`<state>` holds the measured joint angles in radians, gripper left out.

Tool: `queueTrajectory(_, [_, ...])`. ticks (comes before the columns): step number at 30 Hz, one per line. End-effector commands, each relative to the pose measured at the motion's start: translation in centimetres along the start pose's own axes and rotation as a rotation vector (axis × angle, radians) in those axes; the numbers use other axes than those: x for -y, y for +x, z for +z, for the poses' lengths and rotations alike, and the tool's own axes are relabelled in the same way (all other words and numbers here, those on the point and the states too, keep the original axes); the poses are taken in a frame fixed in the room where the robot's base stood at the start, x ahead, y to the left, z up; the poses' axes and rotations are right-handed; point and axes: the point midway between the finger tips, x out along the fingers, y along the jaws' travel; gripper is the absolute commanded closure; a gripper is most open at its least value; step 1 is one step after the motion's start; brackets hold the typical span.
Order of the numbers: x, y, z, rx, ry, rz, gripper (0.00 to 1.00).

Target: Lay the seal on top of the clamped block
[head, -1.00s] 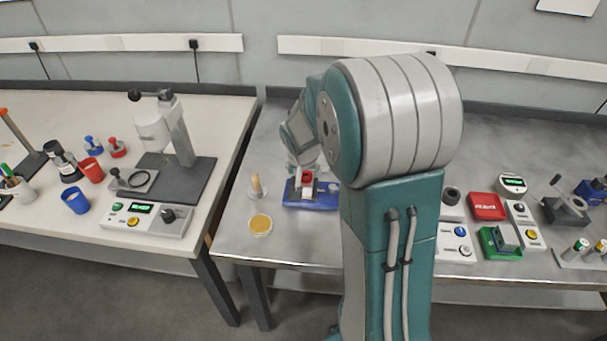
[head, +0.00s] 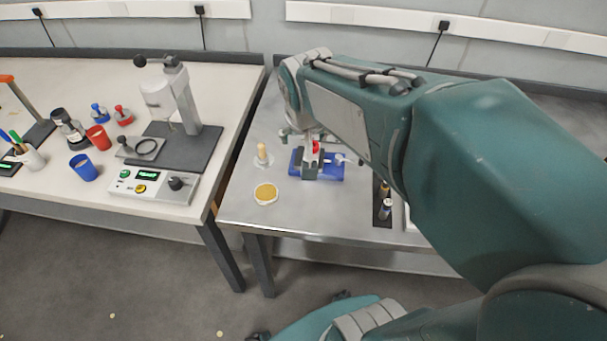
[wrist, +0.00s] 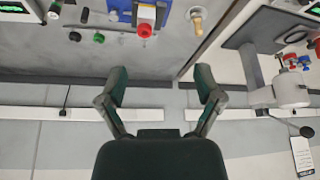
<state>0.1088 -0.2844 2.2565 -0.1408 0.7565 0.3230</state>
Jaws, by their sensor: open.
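A blue vise (head: 326,172) stands on the steel bench and holds a pale block, partly hidden by its grey jaws and my arm. A red round piece (head: 316,147) shows at its top in the head view.
A wooden-handled piece (head: 262,155) on a round base and a dish of yellow grains (head: 266,193) stand left of the vise. A dark holder (head: 383,208) is at its right. A gap separates the steel bench from the white table (head: 120,220) with a press.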

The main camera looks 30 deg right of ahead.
Motion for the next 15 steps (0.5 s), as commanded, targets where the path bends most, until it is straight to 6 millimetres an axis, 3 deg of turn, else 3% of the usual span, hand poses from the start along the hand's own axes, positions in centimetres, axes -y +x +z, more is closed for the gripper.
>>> queueTrajectory(3, [0.6,-2.9,3.2,-0.021,-0.086,-0.044,0.16])
queueTrajectory(7, [0.9,-5.2,6.8,-0.04,-0.184,-0.09,0.16])
queueTrajectory(12, [1.1,-6.7,10.4,-0.057,-0.281,-0.138,0.16])
queueTrajectory(15, [1.2,-7.0,11.4,-0.062,-0.308,-0.15,0.16])
